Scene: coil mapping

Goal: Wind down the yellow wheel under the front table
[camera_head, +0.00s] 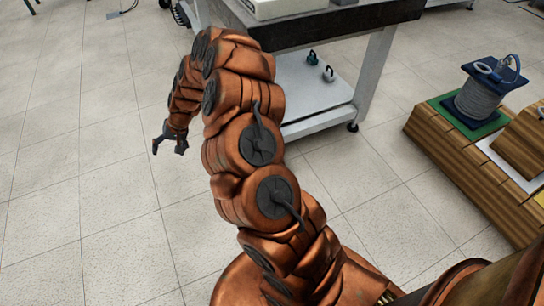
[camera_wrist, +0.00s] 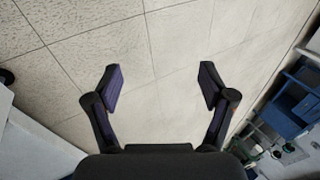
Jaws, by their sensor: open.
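I cannot make out a yellow wheel in either view. A table (camera_head: 340,22) with a dark edge and a white lower shelf (camera_head: 312,92) stands at the top centre in the head view. My arm covers part of the table's left side. My gripper (camera_head: 168,145) hangs left of the table, above the tiled floor. In the wrist view my gripper (camera_wrist: 160,82) has its two fingers spread apart, with only floor tiles between them. It touches nothing that I can see.
A wooden block stand (camera_head: 455,150) at the right carries a cable spool (camera_head: 478,100) on a green pad. A small yellow patch shows at the right edge. In the wrist view, a blue structure (camera_wrist: 290,108) with small items is at the right.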

